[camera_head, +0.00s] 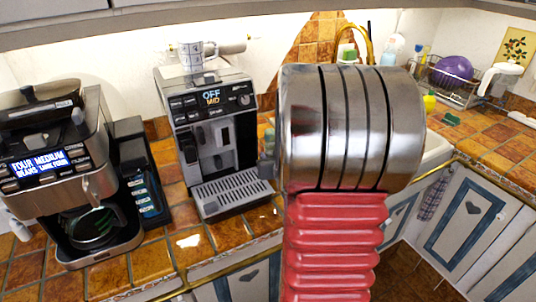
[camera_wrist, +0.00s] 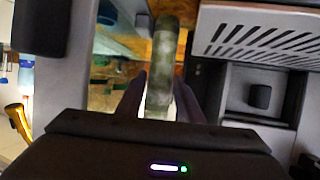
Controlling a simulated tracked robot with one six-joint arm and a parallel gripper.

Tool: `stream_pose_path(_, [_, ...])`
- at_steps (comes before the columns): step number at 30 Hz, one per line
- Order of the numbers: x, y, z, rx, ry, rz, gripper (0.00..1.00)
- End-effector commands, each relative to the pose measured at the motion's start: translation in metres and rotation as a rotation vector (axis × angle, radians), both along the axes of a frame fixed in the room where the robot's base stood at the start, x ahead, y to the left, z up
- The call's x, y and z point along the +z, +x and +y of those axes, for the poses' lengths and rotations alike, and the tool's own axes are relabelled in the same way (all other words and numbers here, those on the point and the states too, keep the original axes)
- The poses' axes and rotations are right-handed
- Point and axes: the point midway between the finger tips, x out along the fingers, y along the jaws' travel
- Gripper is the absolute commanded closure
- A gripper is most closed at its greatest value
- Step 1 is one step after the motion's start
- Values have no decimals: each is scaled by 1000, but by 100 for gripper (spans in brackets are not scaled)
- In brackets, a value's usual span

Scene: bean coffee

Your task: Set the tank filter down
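In the wrist view, a narrow, grey-green, blurred piece with a rounded end, which I take for the tank filter (camera_wrist: 164,62), stands between the two dark fingers of my gripper (camera_wrist: 161,90). The fingers appear to press on it from both sides. Its far end runs up toward the top edge of the picture. In the head view my red and silver arm hides the filter and nearly all of my gripper. I cannot tell there how high it is above the counter.
A silver espresso machine (camera_head: 205,130) stands left of my arm; its drip tray (camera_wrist: 265,42) is close in the wrist view. A coffee maker (camera_head: 65,170) is farther left. A sink with a gold faucet (camera_head: 357,42) and a dish rack (camera_head: 455,88) are behind and right. Tiled counter (camera_head: 120,275) shows in front.

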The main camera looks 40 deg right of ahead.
Motion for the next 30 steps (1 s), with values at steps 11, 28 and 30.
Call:
stream_pose_path(11, [-7,4,-12,-6,-1,-1,67])
stream_pose_path(28, [-7,3,-13,-9,0,-1,79])
stream_pose_path(30, [-7,3,-13,-9,0,-1,84])
